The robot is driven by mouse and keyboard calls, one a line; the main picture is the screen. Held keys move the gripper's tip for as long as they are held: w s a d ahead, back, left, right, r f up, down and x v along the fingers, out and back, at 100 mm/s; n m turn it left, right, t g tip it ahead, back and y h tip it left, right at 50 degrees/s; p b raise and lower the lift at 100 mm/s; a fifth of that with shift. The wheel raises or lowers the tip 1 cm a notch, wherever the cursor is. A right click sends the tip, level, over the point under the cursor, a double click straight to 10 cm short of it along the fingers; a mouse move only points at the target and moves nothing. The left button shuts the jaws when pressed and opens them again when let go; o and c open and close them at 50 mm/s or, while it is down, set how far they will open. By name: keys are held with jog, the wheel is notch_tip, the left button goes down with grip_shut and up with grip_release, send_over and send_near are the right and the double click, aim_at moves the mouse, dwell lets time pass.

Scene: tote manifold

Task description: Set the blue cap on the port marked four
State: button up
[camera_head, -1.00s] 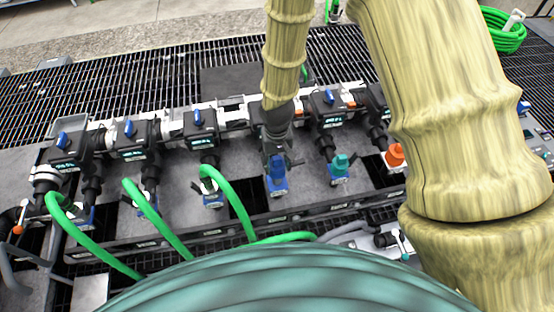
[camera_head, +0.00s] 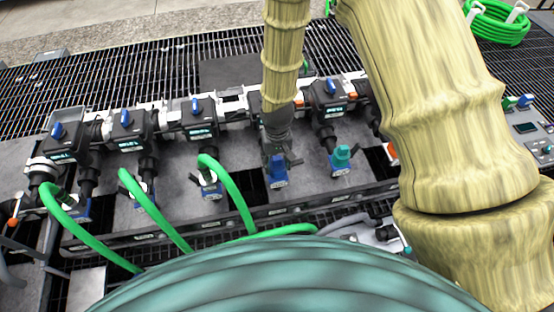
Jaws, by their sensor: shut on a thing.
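The blue cap (camera_head: 277,170) is at a port with a blue tag (camera_head: 280,184) in the row along the front of the manifold. My gripper (camera_head: 278,157) points down from above and is shut on the blue cap. The cap looks upright at the port; I cannot tell whether it is seated or just above it. The marking on the tag is too small to read.
Green hoses (camera_head: 232,190) run from ports to the left. A teal cap (camera_head: 342,154) sits on the port to the right, close to my gripper. An orange cap (camera_head: 392,150) is mostly hidden by my arm. A green hose coil (camera_head: 497,22) lies at back right.

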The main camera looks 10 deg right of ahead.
jog(key=shift+f, duration=0.2)
jog(key=o, duration=1.2)
jog(key=shift+c, duration=0.2)
jog(key=shift+r, duration=0.1)
jog(key=shift+r, duration=5.95)
